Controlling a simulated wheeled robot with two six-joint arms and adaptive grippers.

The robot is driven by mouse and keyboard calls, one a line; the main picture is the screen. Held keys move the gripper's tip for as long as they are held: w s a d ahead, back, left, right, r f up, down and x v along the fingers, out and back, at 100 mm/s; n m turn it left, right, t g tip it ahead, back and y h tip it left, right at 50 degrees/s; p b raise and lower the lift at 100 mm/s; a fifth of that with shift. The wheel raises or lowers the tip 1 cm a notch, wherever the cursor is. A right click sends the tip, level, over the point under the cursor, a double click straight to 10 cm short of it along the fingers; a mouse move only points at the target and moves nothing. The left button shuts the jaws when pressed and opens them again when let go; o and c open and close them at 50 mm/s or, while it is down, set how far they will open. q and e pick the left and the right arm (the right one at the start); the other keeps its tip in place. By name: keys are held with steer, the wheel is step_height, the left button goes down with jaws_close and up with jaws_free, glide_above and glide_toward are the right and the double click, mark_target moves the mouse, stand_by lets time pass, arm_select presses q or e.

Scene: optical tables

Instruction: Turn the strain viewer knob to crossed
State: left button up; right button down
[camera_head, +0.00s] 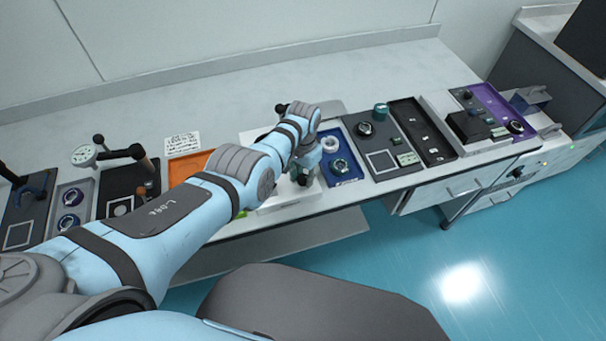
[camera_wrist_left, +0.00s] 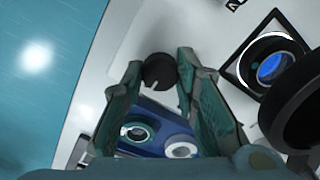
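In the left wrist view a round black knob (camera_wrist_left: 160,72) with a short pale mark on its rim sits on a white panel (camera_wrist_left: 125,40). My left gripper (camera_wrist_left: 160,66) has its two fingers apart, one on each side of the knob. I cannot tell whether they touch it. A dark-framed window with a blue lens (camera_wrist_left: 272,66) is to the right of the knob. In the head view my left gripper (camera_head: 305,168) is low over the white unit (camera_head: 285,198), left of the blue tray, and the arm hides the knob. My right gripper is not in view.
A blue tray (camera_head: 347,182) with ring-shaped parts is close beside the gripper. Grey, black and purple (camera_head: 490,100) trays stand farther right. An orange tray (camera_head: 187,166) and an upright post stand (camera_head: 146,168) are on the left. The back of the table is clear.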

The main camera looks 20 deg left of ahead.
mark_target(303, 178)
arm_select(q)
steer(key=o, duration=0.5)
steer(key=shift+c, duration=0.2)
step_height(303, 178, up, 12)
stand_by(0.4)
